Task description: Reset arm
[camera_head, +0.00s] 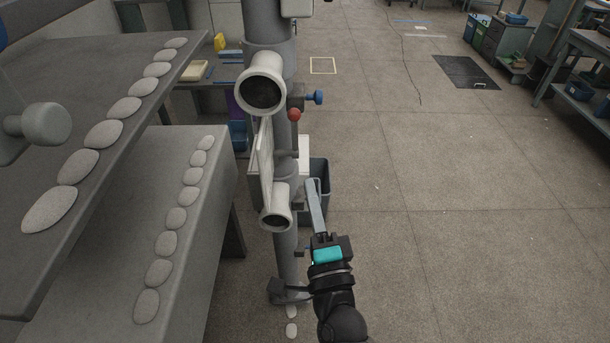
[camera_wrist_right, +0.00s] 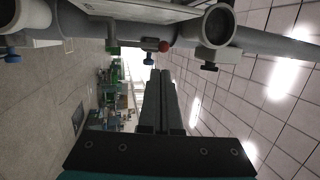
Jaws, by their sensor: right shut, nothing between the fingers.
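My right gripper (camera_head: 313,184) reaches up from the bottom of the head view. Its long grey fingers are together and empty, just right of a grey upright post (camera_head: 287,244). In the right wrist view the shut fingers (camera_wrist_right: 160,74) point away below the post and its white parts. The post carries an upper white tube end (camera_head: 262,90), a lower white tube end (camera_head: 275,212) and a thin white plate (camera_head: 265,160) between them. I cannot tell whether the fingers touch any of these. My left gripper is not in view.
A red ball knob (camera_head: 294,115) and a blue knob (camera_head: 318,97) stick out from the post. A dark bin (camera_head: 319,186) stands behind it. Grey surfaces with rows of pale oval pieces (camera_head: 104,134) fill the left.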

